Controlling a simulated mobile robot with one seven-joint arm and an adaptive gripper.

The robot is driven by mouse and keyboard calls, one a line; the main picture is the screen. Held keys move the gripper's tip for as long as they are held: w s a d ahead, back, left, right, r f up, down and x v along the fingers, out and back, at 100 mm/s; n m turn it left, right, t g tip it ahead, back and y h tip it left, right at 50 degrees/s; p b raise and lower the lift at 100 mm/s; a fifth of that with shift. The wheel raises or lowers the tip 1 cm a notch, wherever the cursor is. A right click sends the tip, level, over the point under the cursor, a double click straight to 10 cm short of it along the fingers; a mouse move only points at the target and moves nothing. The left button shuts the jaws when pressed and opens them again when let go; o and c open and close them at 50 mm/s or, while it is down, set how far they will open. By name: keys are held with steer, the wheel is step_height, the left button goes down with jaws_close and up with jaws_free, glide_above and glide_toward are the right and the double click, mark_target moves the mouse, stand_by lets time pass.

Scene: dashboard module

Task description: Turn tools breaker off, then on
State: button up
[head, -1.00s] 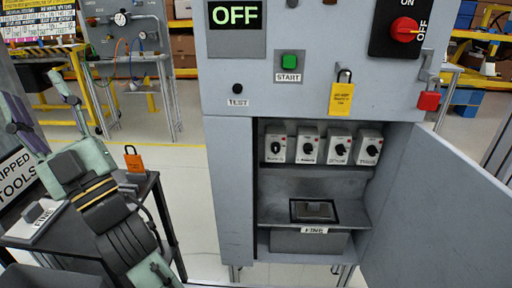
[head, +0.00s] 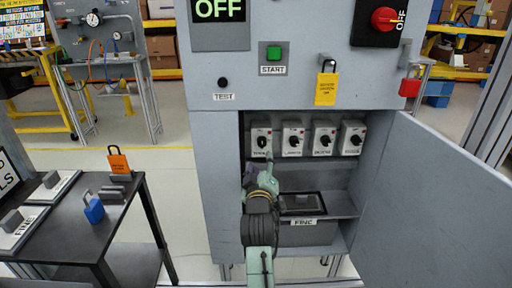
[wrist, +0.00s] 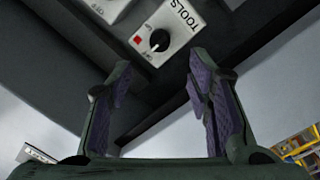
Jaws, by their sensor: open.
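The tools breaker (wrist: 180,28) is a light box with a black round knob (wrist: 159,40), a TOOLS label and a red mark; it shows tilted in the wrist view. It appears to be the leftmost breaker (head: 261,138) of the row in the head view. My gripper (wrist: 160,70) is open and empty, its two purple-padded fingers apart, with the knob beyond the gap between the tips. In the head view my gripper (head: 262,172) is at the cabinet opening, just below the leftmost breaker.
More breakers (head: 322,138) sit to the right in the same row. A shelf with a dark tray (head: 300,203) lies below. The open cabinet door (head: 440,205) stands to the right. A black table (head: 75,235) with padlocks is at left. The display (head: 220,10) reads OFF.

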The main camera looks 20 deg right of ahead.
mark_target(261, 143)
steer(key=p+x, duration=0.1)
steer(key=x, duration=0.8)
steer(key=shift+w+p, duration=0.35)
steer(key=shift+p, duration=0.05)
steer(key=shift+c, duration=0.5)
jaws_close()
